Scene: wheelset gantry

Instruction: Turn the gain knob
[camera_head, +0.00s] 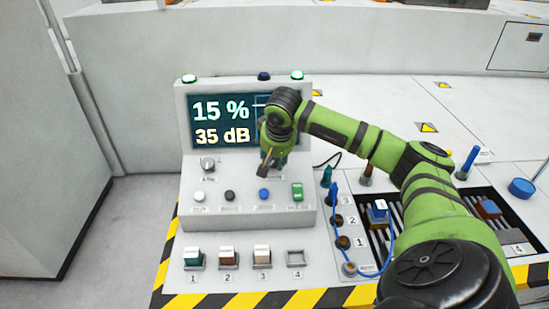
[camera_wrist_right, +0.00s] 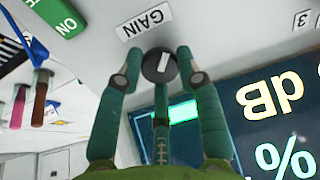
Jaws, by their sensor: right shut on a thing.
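The gain knob (camera_wrist_right: 152,73) is dark and round with a white pointer mark, beside a "GAIN" label (camera_wrist_right: 146,22) in the right wrist view. In the head view my right gripper (camera_head: 268,168) is at the console's upper panel and hides the knob. The screen (camera_head: 222,122) on the console (camera_head: 250,205) reads "15 %" and "35 dB"; the arm covers its right part. My left gripper is not in view.
Another knob (camera_head: 208,163) sits left of my gripper. Numbered blocks (camera_head: 228,257) stand at the front. A blue cable (camera_head: 335,215) and a slotted tray with connectors lie to the right, under my arm.

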